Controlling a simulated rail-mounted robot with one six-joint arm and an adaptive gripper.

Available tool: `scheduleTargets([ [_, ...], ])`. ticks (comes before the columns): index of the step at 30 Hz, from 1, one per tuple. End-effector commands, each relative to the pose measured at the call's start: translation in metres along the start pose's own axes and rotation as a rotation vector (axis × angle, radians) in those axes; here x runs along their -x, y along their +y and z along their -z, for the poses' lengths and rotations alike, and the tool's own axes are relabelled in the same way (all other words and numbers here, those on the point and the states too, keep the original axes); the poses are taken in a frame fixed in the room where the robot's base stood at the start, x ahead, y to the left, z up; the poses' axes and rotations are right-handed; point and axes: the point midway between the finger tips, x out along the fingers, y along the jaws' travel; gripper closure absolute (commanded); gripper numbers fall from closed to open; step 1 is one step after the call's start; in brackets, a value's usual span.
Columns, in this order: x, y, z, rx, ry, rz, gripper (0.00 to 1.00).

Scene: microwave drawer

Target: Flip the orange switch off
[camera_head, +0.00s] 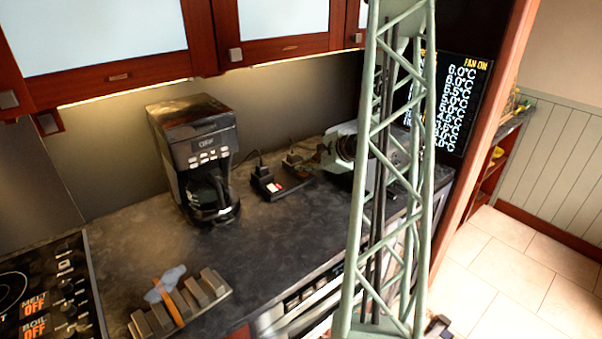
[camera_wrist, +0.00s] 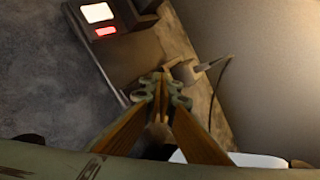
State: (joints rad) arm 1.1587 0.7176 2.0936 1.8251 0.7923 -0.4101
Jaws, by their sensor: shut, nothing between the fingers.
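A dark switch box (camera_head: 268,184) lies on the counter to the right of the coffee maker, with a small lit white and red patch on it. In the wrist view the box (camera_wrist: 120,45) is at upper left, with a bright white patch and a red lit patch (camera_wrist: 106,32). I cannot make out a clearly orange switch. My gripper (camera_wrist: 160,84) is shut and empty, its fingertips near the lower right edge of the box. I cannot tell whether they touch it. In the head view my gripper (camera_head: 322,153) is small, to the right of the box.
The black coffee maker (camera_head: 196,155) stands left of the box. A plug with a cord (camera_wrist: 208,66) is beside my fingertips, near the wall. A rack of dark blocks (camera_head: 182,308) is at the front, and a cooktop (camera_head: 50,295) at far left. The middle counter is clear.

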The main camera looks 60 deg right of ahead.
Motion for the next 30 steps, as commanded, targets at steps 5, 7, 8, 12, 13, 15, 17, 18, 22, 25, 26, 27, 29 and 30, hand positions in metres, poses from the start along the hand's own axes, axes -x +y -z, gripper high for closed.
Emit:
scheduleTargets([
  [5, 0.004, -0.004, -0.003, 0.001, 0.0, 0.001, 1.0],
  [7, 0.006, -0.005, -0.004, 0.001, 0.001, 0.001, 1.0],
  [8, 0.006, -0.005, -0.004, 0.001, 0.001, 0.001, 1.0],
  [12, 0.008, -0.006, -0.005, 0.0, 0.001, 0.001, 1.0],
  [13, 0.008, -0.006, -0.006, 0.0, 0.001, 0.0, 1.0],
  [15, 0.008, -0.006, -0.006, 0.0, 0.0, 0.0, 1.0],
  [17, 0.008, -0.006, -0.006, 0.0, 0.0, 0.0, 1.0],
  [18, 0.008, -0.006, -0.006, 0.0, 0.0, 0.0, 1.0],
  [22, 0.008, -0.006, -0.006, 0.0, 0.0, 0.0, 1.0],
  [25, 0.009, -0.007, -0.007, 0.0, 0.0, 0.001, 1.0],
  [26, 0.01, -0.007, -0.007, 0.0, 0.0, 0.0, 1.0],
  [27, 0.011, -0.008, -0.008, 0.0, 0.0, 0.001, 1.0],
  [29, 0.013, -0.01, -0.009, 0.0, 0.0, 0.0, 1.0],
  [30, 0.014, -0.011, -0.01, 0.0, 0.0, 0.0, 1.0],
])
